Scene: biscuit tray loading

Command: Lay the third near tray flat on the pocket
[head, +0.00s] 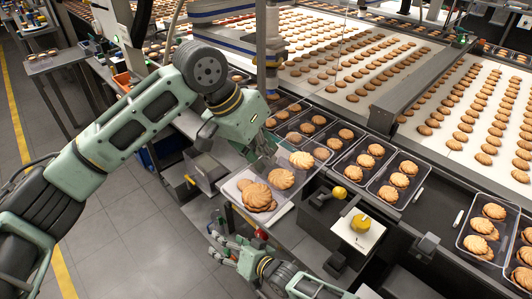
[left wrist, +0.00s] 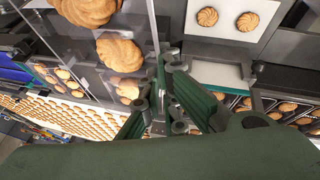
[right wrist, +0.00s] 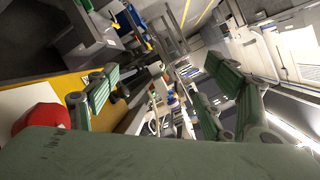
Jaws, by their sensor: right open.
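The tray is over the bench in front of the conveyor. In the left wrist view the fingertips (left wrist: 166,66) meet at the edge of the clear tray (left wrist: 152,25), with its biscuits at upper left. A white panel (left wrist: 196,32) with two biscuits and a bare pale pocket (left wrist: 222,74) lie to the right. The tray's gap above the surface cannot be told. My right gripper (head: 238,252) is open and empty, low at the front; its fingers (right wrist: 168,95) are spread.
Filled clear trays (head: 374,187) line the conveyor's near edge, with more at right (head: 461,241). A white box with a yellow knob (head: 361,222) stands right of the held tray. A red knob (head: 261,234) is by my right gripper. Free floor (head: 130,215) lies left.

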